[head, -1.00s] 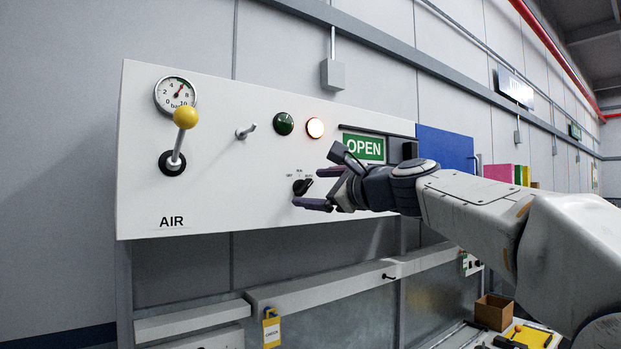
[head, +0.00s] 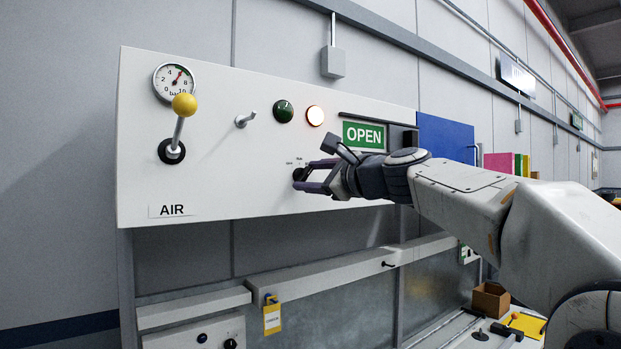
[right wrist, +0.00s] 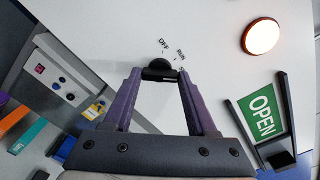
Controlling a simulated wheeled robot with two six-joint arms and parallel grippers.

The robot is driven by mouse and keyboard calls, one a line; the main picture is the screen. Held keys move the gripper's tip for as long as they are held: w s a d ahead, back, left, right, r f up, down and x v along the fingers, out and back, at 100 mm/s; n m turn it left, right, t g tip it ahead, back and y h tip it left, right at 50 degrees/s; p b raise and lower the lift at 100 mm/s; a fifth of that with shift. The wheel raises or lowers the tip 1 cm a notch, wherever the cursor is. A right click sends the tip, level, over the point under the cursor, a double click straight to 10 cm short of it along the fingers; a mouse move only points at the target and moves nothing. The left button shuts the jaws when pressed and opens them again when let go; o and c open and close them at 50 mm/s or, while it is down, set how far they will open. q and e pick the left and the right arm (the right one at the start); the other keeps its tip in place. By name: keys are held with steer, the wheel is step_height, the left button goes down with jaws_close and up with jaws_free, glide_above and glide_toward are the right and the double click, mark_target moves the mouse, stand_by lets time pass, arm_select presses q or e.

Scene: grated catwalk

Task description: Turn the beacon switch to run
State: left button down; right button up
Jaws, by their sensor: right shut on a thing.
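The black rotary beacon switch (right wrist: 160,68) sits on the white panel (head: 230,165), with the labels OFF and RUN printed around it in the right wrist view. A third label there is partly hidden by a finger. My right gripper (right wrist: 158,75) is shut on the switch knob, with one purple finger on each side. In the head view the right gripper (head: 303,178) reaches the panel from the right and mostly covers the knob. Which label the knob points to is hard to tell. My left gripper is not in view.
The panel also carries a yellow-knobbed lever (head: 184,106), a gauge (head: 174,83), a toggle (head: 246,119), a dark green lamp (head: 283,111), a lit lamp (head: 315,115) and an OPEN sign (head: 363,135). A yellow tag (head: 272,318) hangs below.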

steer(key=n+b, duration=0.2)
steer(key=n, duration=0.2)
steer(key=shift+f+b, duration=0.2)
steer(key=shift+b, duration=0.15)
steer(key=shift+n+b, duration=0.85)
steer(key=shift+n, duration=1.25)
steer(key=shift+r, duration=0.1)
steer(key=o, duration=1.4)
steer(key=shift+c, duration=0.2)
